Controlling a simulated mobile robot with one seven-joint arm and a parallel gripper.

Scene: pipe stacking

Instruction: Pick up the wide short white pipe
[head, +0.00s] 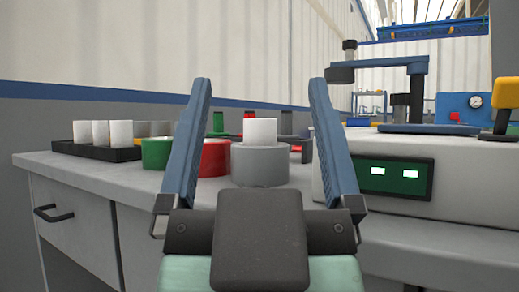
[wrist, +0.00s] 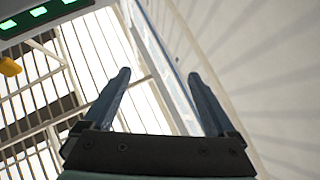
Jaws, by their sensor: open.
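A short white pipe (head: 262,131) stands upright at the grey pipe (head: 259,168) in the middle of the head view. I cannot tell whether it is on, inside or just behind the grey pipe. More white pipes (head: 120,133) stand upright in a black tray (head: 123,155) at the left; which white pipe is the wide short one is not clear. My gripper (head: 259,82) is open and empty, its two blue fingers framing the grey and central white pipes in the picture. In the wrist view my gripper (wrist: 159,76) points away from the pipes, and none shows between its fingers.
A green pipe (head: 156,153) and a red pipe (head: 214,158) stand on the grey bench (head: 85,178) left of the grey pipe. A pale machine with a green panel (head: 393,176) stands close on the right. Smaller coloured items stand behind. The bench's front left is clear.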

